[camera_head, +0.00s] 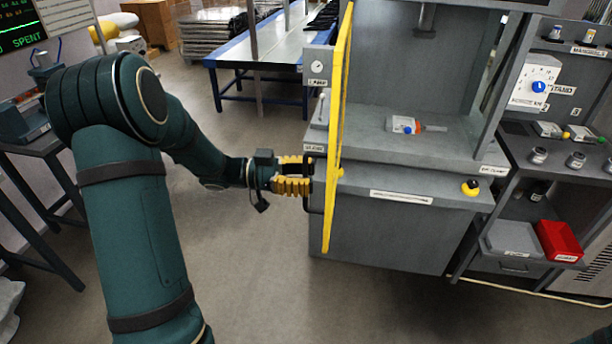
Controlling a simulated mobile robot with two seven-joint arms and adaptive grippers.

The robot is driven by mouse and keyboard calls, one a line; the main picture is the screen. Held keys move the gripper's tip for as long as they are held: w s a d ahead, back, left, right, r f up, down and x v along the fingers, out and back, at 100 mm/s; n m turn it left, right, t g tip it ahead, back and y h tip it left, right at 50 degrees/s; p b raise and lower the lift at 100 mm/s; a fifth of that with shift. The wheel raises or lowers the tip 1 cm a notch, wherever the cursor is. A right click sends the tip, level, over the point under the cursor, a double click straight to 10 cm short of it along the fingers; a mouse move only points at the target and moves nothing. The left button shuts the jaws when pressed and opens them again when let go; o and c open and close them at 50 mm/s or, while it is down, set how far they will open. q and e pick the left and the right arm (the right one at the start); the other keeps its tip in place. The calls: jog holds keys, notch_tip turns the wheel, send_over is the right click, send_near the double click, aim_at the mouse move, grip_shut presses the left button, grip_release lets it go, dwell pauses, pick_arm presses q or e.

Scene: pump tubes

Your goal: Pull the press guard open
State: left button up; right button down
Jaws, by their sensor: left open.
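The press guard (337,125) is a tall yellow-edged panel at the left side of the grey press (390,225). It shows nearly edge-on and stands swung out from the press front, which is uncovered. A dark bar handle (307,200) is on the guard's left face. My left gripper (303,174), with yellow fingers, is open at this handle, its fingertips at or very close to the bar. I cannot tell whether they touch it. My right gripper is out of view.
A small part with an orange end (407,125) lies on the press bed. A yellow-and-black button (470,187) is on the press front. A shelf unit with a red bin (559,241) stands at right. The floor before the press is clear.

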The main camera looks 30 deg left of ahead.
pick_arm(q)
jog(key=shift+s, duration=0.1)
jog(key=v, duration=1.2)
dwell(0.4)
